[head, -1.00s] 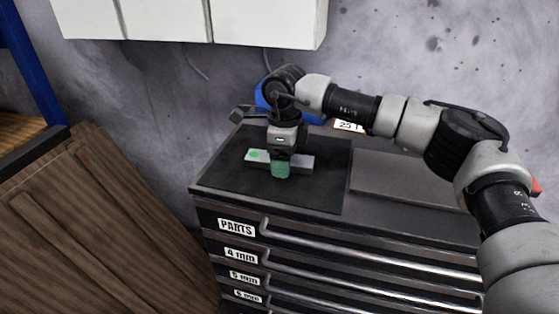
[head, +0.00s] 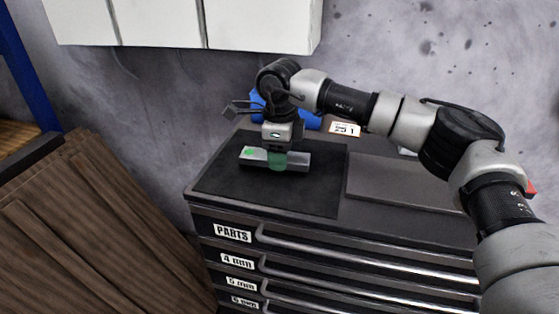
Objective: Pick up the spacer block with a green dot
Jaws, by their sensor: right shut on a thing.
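The spacer block (head: 299,162) is a grey bar with a green dot (head: 249,151) near its left end. In the head view it is at the back left of the cabinet top, over the dark mat (head: 230,184). The fingers hide the block's middle. I cannot tell whether the block is clear of the mat. My left gripper is not in view.
The drawer cabinet (head: 232,233) has labelled drawers and long handles. A grey plate (head: 400,183) lies right of the mat. A blue object (head: 308,121) and a number card (head: 344,129) stand behind. Brown wooden boards (head: 75,230) lean at left. White wall cupboards (head: 260,22) hang above.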

